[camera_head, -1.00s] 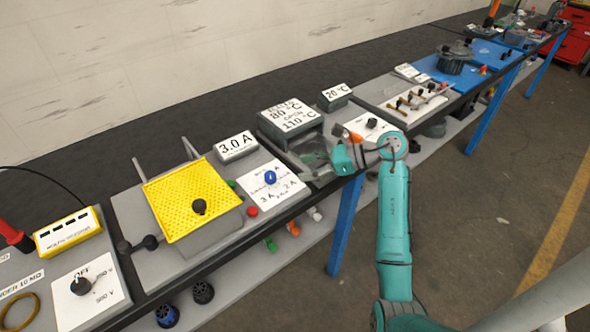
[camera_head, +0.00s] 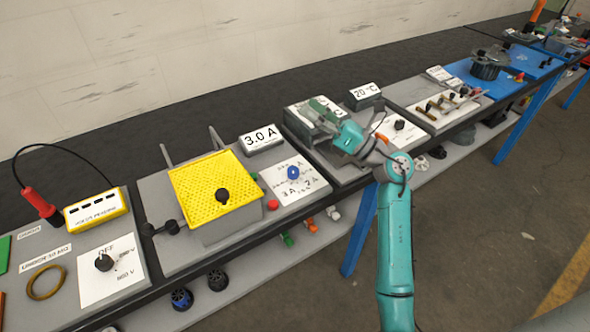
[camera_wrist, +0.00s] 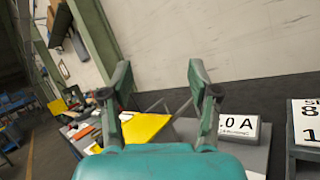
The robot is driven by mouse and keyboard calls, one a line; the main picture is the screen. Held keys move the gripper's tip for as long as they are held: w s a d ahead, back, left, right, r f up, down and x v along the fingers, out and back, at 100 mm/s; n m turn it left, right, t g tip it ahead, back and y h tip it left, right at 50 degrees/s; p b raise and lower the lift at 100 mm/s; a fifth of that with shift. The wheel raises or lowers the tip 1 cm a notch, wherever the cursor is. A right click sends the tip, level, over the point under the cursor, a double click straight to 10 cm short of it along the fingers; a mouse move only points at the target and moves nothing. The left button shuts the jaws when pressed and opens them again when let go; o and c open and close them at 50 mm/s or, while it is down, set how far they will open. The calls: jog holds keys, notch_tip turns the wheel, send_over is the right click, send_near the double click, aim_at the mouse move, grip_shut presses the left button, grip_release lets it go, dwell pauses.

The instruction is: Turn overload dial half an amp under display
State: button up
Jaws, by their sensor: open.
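The display (camera_head: 263,138) reads 3.0 A and stands behind the overload dial (camera_head: 293,172), a blue knob on a white scale plate with 3 A and 2 A marks. The exact pointer direction of the dial is too small to tell. My gripper (camera_head: 325,112) is up to the right of the dial, in front of the grey temperature display box, apart from the dial. In the wrist view my gripper (camera_wrist: 158,85) is open with nothing between its fingers. The display (camera_wrist: 238,126) shows right of the fingers there, and the dial is not visible.
A yellow perforated guard (camera_head: 212,190) with a black knob stands left of the dial. Red (camera_head: 271,205) and green buttons sit between them. A 20 °C display (camera_head: 365,94) stands at the back right. A yellow meter (camera_head: 96,209) stands far left.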

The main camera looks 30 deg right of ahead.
notch_tip(320, 180, up, 6)
jog(key=s+d+m+t+h, duration=0.2)
jog(key=m+t+h, duration=0.55)
jog(key=m, duration=0.45)
jog(key=m+g+h, duration=0.8)
jog(key=m+g, duration=0.6)
jog(key=m, duration=1.5)
send_near(294, 171)
jog(key=shift+r, duration=0.25)
jog(key=shift+w+f, duration=0.15)
jog(key=x, duration=1)
jog(key=shift+w+f, duration=0.15)
jog(key=shift+f, duration=0.05)
